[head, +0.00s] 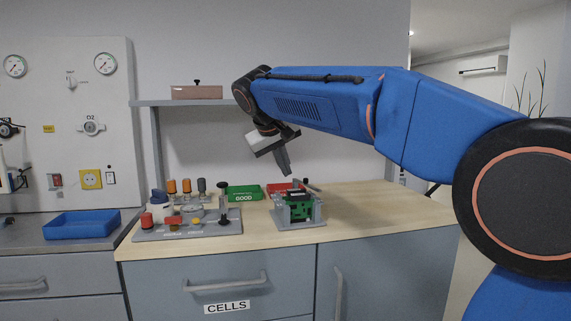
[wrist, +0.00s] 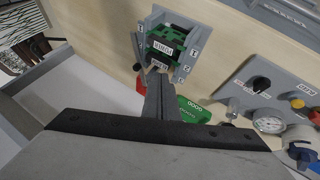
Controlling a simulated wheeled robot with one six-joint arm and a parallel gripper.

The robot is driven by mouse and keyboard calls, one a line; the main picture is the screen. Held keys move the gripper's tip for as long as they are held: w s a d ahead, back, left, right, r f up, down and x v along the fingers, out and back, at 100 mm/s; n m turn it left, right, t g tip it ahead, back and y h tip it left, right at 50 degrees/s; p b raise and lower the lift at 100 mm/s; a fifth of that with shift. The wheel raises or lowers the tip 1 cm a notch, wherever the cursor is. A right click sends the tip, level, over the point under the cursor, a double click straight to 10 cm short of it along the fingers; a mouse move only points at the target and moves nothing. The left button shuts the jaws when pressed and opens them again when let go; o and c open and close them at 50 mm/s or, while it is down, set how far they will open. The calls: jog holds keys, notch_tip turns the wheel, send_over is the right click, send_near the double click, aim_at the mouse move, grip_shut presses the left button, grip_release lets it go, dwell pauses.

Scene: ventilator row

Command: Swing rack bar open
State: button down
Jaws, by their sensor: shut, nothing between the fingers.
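The rack is a small grey frame (head: 298,212) holding green modules, on the wooden worktop right of centre in the head view. In the wrist view the rack (wrist: 186,72) is at the top centre, with a green, white-labelled module (wrist: 165,47) in it. A thin grey bar (wrist: 136,46) with a dark end lies along the rack's left side there; how it is latched is unclear. My gripper (head: 288,174) is shut and empty, tilted down just above the rack. In the wrist view its fingertips (wrist: 155,72) overlap the rack's near edge; contact cannot be told.
A green GOOD tray (head: 243,193) and a red tray (head: 279,188) stand behind the rack. A grey panel with knobs and a gauge (head: 188,230) is to the left, with a blue tray (head: 82,225) beyond. A shelf (head: 190,102) hangs above. The worktop right of the rack is clear.

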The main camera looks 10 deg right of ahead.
aim_at(306, 182)
jog(key=x, duration=0.6)
jog(key=shift+f, duration=0.1)
jog(key=shift+w+d, duration=0.2)
jog(key=shift+d, duration=0.45)
jog(key=shift+w+d, duration=0.2)
jog(key=shift+d, duration=0.45)
jog(key=shift+w+d, duration=0.25)
jog(key=shift+d, duration=0.4)
